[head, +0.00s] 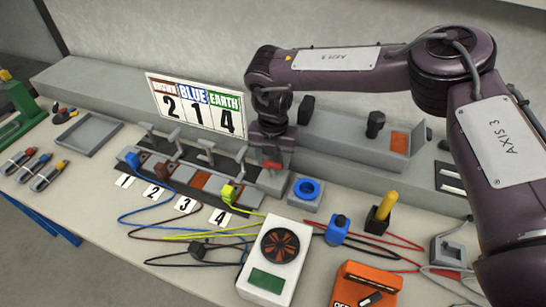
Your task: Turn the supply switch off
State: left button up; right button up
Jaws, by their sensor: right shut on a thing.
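My right gripper (271,143) comes down from the purple arm at the upper right and is shut on a red part, which I take to be the supply switch's handle (272,164). The handle sits on a grey block (272,184) at the right end of the terminal row. The fingers hide much of the switch, so its on or off position cannot be told. My left gripper is not in view.
A terminal row (200,181) with levers and numbered cards stands left of the switch. A blue ring on a grey block (307,190) is close on the right. A white meter (274,262), loose cables and an orange device (366,286) lie in front.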

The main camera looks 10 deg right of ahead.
jog(key=n, duration=0.3)
jog(key=shift+p, duration=0.35)
jog(key=n, duration=0.9)
jog(key=shift+n, duration=2)
jog(key=shift+r, duration=0.1)
jog(key=o, duration=1)
